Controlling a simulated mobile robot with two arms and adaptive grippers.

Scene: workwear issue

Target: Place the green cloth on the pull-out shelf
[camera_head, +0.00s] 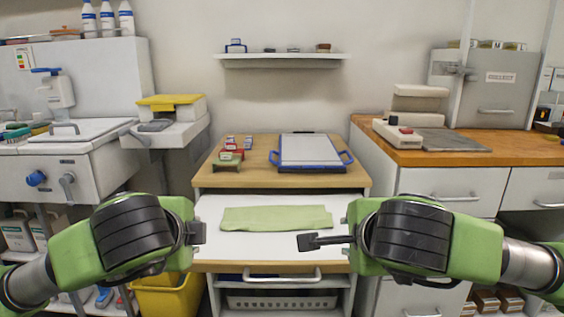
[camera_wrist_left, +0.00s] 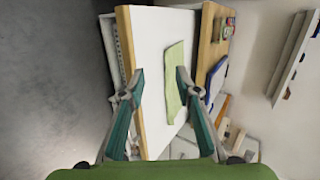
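The green cloth (camera_head: 275,218) lies flat, spread in a long strip on the white pull-out shelf (camera_head: 212,240), which is drawn out below the wooden counter. The cloth also shows in the left wrist view (camera_wrist_left: 174,75), ahead of the fingertips and partly behind one of them. My left gripper (camera_head: 200,232) is at the left side of the shelf, its fingers wide apart and empty in the wrist view (camera_wrist_left: 160,85). My right gripper (camera_head: 308,242) is over the shelf's right part, near the cloth's right end; its finger gap is not clear. Neither gripper visibly holds the cloth.
On the counter (camera_head: 255,180) above the shelf lie a blue-handled white board (camera_head: 310,152) and several small items. A drawer unit (camera_head: 440,185) stands to the right, a sink unit (camera_head: 75,165) to the left. A yellow bin (camera_head: 170,297) is below left.

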